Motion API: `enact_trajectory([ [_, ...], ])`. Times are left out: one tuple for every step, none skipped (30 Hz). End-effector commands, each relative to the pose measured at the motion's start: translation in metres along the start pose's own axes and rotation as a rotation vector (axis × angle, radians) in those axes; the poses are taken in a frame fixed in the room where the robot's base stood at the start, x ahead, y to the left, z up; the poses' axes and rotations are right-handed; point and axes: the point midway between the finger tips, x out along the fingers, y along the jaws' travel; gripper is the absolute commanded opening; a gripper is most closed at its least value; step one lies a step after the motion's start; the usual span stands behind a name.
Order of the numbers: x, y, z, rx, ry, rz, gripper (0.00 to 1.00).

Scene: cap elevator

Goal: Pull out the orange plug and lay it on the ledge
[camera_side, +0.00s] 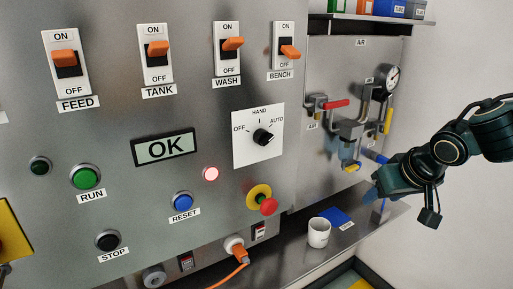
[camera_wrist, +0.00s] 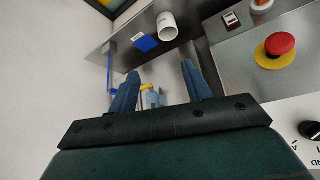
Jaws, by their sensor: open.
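The orange plug (camera_side: 239,253) sits in a round white socket at the bottom of the panel, with an orange cable trailing down left. The socket's whitish round part with some orange shows at the top right edge of the wrist view, mostly cut off. The grey metal ledge (camera_side: 290,252) runs along the panel's foot and also shows in the wrist view (camera_wrist: 120,57). A blue pad (camera_side: 336,216) with a small label lies on it. My gripper (camera_wrist: 160,73) is open and empty, its blue fingers apart. It is right of the plug, well away from it, near the air panel.
A white mug (camera_side: 319,232) stands on the ledge between plug and pad. A red mushroom button (camera_side: 268,206) juts out above the plug. Air valves and pipes (camera_side: 347,130) protrude near my gripper. Free space lies in front of the panel.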

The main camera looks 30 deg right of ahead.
Motion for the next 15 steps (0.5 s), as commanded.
enact_trajectory([
  [0.009, -0.007, -0.001, 0.002, 0.010, 0.013, 0.49],
  [0.014, -0.010, -0.002, 0.008, 0.020, 0.021, 0.49],
  [0.020, -0.015, -0.003, 0.015, 0.036, 0.029, 0.49],
  [0.025, -0.019, -0.004, 0.020, 0.048, 0.034, 0.49],
  [0.029, -0.022, -0.005, 0.023, 0.060, 0.041, 0.49],
  [0.035, -0.028, -0.006, 0.027, 0.076, 0.048, 0.49],
  [0.040, -0.031, -0.007, 0.031, 0.089, 0.053, 0.49],
  [0.044, -0.035, -0.007, 0.032, 0.103, 0.056, 0.49],
  [0.050, -0.041, -0.007, 0.033, 0.121, 0.061, 0.49],
  [0.054, -0.045, -0.008, 0.035, 0.135, 0.064, 0.49],
  [0.058, -0.049, -0.008, 0.035, 0.150, 0.066, 0.49],
  [0.063, -0.055, -0.008, 0.033, 0.170, 0.068, 0.49],
  [0.067, -0.059, -0.007, 0.033, 0.183, 0.069, 0.49],
  [0.071, -0.064, -0.007, 0.032, 0.200, 0.068, 0.49],
  [0.076, -0.070, -0.006, 0.028, 0.220, 0.067, 0.49],
])
